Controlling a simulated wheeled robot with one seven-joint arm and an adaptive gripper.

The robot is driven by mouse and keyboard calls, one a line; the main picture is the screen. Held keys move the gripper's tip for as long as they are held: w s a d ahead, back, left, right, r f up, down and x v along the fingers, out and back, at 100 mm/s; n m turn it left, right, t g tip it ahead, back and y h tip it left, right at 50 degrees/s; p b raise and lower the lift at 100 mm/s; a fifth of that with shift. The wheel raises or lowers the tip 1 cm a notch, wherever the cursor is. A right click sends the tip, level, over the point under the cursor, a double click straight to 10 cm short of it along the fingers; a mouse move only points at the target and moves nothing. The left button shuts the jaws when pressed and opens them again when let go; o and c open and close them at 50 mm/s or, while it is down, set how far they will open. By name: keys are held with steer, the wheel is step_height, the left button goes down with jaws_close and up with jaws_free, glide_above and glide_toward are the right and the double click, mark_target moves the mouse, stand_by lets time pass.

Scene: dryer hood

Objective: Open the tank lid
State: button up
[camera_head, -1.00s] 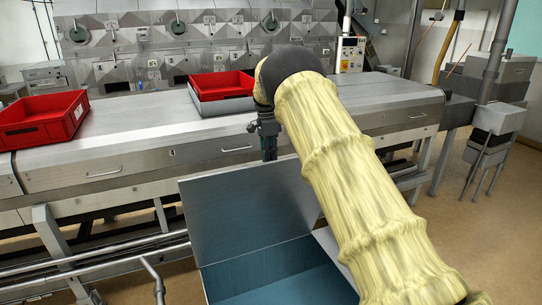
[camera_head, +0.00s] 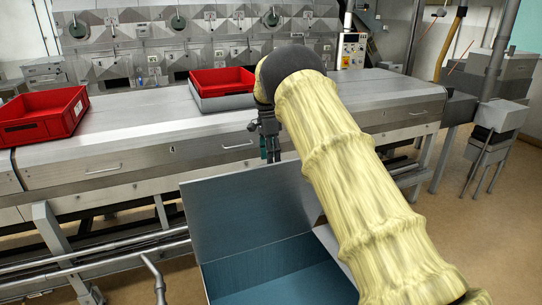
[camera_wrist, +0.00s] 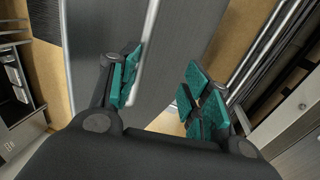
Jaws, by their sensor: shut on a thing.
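The tank is a blue-grey box (camera_head: 285,277) at the lower middle of the head view. Its lid (camera_head: 235,215) stands raised, nearly upright, at the back of the box. My gripper (camera_head: 270,155) is at the lid's top edge, pointing down, and is shut on the lid. In the wrist view my gripper (camera_wrist: 160,90) shows its green pads some way apart, with the grey lid panel (camera_wrist: 180,55) behind and between them. The exact contact between pads and lid is hard to make out. My yellow-sleeved arm hides the right side of the lid and box.
A long steel bench (camera_head: 130,150) stands just behind the lid. Metal pipes (camera_head: 110,255) run left of the box. Floor (camera_head: 480,240) is clear at the right.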

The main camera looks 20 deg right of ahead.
steer(key=v, duration=1.1)
steer(key=shift+r, duration=0.35)
